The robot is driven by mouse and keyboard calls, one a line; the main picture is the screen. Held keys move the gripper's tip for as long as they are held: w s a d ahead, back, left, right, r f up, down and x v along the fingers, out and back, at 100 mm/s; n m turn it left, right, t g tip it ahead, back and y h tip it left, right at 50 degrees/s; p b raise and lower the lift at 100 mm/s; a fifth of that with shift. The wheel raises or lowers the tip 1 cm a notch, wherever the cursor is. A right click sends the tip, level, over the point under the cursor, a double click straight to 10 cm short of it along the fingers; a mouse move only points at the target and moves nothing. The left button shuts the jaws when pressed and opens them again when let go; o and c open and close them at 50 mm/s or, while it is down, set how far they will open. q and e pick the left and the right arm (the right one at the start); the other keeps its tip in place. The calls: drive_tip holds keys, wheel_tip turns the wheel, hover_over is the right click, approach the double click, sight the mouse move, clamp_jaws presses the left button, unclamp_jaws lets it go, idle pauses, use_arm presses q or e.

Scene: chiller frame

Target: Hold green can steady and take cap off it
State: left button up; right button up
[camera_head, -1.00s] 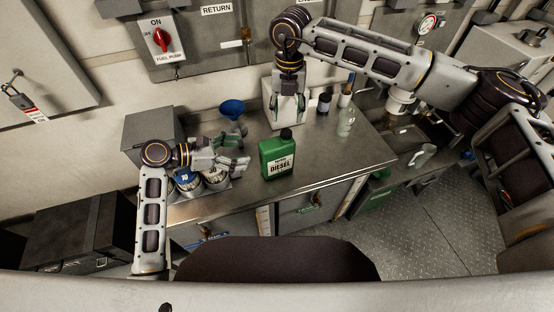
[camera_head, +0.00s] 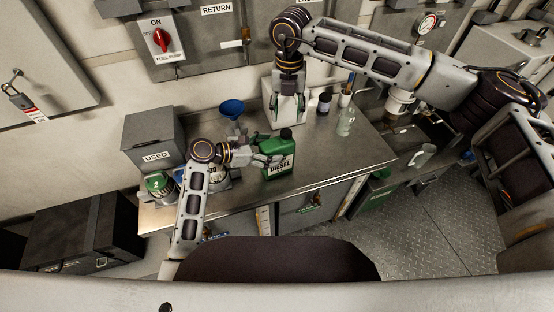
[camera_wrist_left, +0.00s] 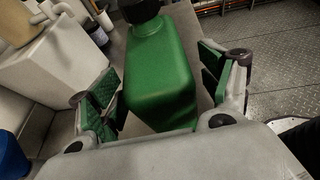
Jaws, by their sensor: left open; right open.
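The green can (camera_head: 281,173) stands upright on the metal bench, a "DIESEL" label on its front and a black cap (camera_head: 286,134) on top. In the left wrist view the can (camera_wrist_left: 160,62) fills the middle and its cap (camera_wrist_left: 140,9) is cut off by the top edge. My left gripper (camera_head: 268,160) is at the can's left side. In the left wrist view its green-padded fingers stand open on either side of the can, with gaps visible. My right gripper (camera_head: 288,102) points down behind the can, above and apart from the cap, in front of a white box.
A blue funnel (camera_head: 231,108) stands behind my left gripper. A grey "USED" bin (camera_head: 155,140) and several small cans are at the left. A dark jar (camera_head: 324,103) and a clear bottle (camera_head: 346,121) stand to the right. The bench right of the can is clear.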

use_arm(q)
drive_tip(key=shift+w+d+f, duration=0.25)
drive_tip(key=shift+d, duration=0.35)
drive_tip(key=shift+c, duration=0.4)
